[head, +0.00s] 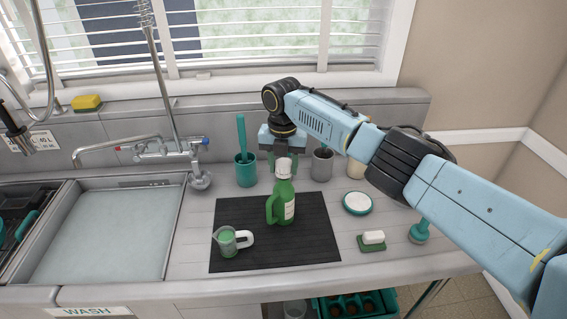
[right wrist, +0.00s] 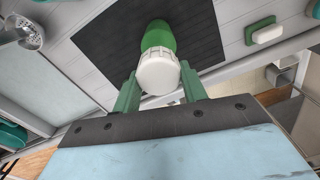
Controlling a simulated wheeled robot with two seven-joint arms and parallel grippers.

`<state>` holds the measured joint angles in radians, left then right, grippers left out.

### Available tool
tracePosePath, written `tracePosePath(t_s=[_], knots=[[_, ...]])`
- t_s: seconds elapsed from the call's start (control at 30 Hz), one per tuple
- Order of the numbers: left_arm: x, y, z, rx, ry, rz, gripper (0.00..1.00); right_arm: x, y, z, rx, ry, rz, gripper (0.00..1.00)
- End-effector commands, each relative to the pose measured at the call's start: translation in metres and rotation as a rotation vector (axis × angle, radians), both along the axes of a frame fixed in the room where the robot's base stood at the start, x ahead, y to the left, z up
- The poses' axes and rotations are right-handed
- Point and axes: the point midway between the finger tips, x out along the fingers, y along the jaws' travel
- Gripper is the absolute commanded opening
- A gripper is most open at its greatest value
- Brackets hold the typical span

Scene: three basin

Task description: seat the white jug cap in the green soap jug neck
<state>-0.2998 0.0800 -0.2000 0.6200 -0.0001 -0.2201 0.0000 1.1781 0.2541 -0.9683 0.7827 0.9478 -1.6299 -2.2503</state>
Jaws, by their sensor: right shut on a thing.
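The green soap jug (head: 281,205) stands upright on the black mat (head: 235,206), with its handle on the left and a pale label on its front. The white jug cap (head: 283,167) is at the top of the jug, in line with the neck. My right gripper (head: 284,158) reaches down from above and is shut on the cap. In the right wrist view the cap (right wrist: 158,74) sits between the two green fingers, with the green jug (right wrist: 158,37) behind it. I cannot tell whether the cap is fully down in the neck. My left gripper is out of view.
A measuring cup (head: 227,243) with green liquid stands on the mat, left of the jug. Behind are a teal cup (head: 245,172) with a brush and a grey cup (head: 322,165). A round white dish (head: 357,202) and a soap bar (head: 373,237) lie right. The sink (head: 105,235) is left.

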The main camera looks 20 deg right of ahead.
Motion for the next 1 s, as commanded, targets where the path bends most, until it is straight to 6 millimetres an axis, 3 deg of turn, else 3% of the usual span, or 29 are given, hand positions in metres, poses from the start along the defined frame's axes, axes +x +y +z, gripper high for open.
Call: tracePosePath(t_s=[0.57, 1.0], knots=[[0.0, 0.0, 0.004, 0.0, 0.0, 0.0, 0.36, 0.0, 0.001, 0.0, 0.001, 0.0, 0.0, 0.18], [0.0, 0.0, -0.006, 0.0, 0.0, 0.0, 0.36, 0.0, 0.0, -0.015, 0.001, 0.002, 0.0, 0.18]])
